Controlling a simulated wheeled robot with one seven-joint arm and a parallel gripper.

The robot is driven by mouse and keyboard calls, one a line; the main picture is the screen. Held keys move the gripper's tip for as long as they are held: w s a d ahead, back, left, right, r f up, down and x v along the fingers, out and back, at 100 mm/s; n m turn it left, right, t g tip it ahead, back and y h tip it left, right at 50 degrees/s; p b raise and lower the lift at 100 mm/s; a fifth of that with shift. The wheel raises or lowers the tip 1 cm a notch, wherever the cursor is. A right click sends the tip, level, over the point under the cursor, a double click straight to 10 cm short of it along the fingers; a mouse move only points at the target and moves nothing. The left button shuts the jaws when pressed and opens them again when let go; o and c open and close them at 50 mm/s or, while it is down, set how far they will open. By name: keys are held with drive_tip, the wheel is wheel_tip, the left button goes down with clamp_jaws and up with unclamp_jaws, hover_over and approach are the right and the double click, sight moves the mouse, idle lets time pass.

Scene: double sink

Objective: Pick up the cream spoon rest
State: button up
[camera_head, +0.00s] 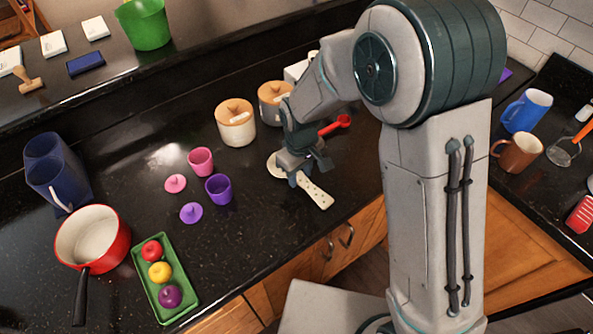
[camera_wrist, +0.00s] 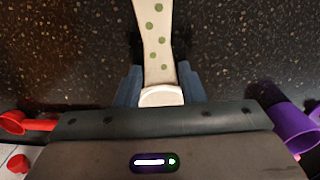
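The cream spoon rest (camera_head: 318,194) lies on or just above the black counter near its front edge. Its long handle has green spots, and its rounded end shows partly left of my gripper (camera_head: 299,173). In the wrist view the spotted handle (camera_wrist: 156,38) runs up from between the fingers (camera_wrist: 160,86). The two fingers sit close against both sides of its narrow part, with no clear gap, and look shut on it. The gripper body hides the near part in the wrist view. I cannot tell whether it is lifted.
A red spoon (camera_head: 336,125) lies behind my gripper. Two wooden-lidded canisters (camera_head: 236,130) stand behind to the left. A purple cup (camera_head: 218,188) and pink cup (camera_head: 200,161) stand to the left. A red pot (camera_head: 92,238) and green tray (camera_head: 180,309) are farther left.

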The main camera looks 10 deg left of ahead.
drive_tip(key=shift+c, duration=1)
drive_tip(key=shift+r, duration=0.15)
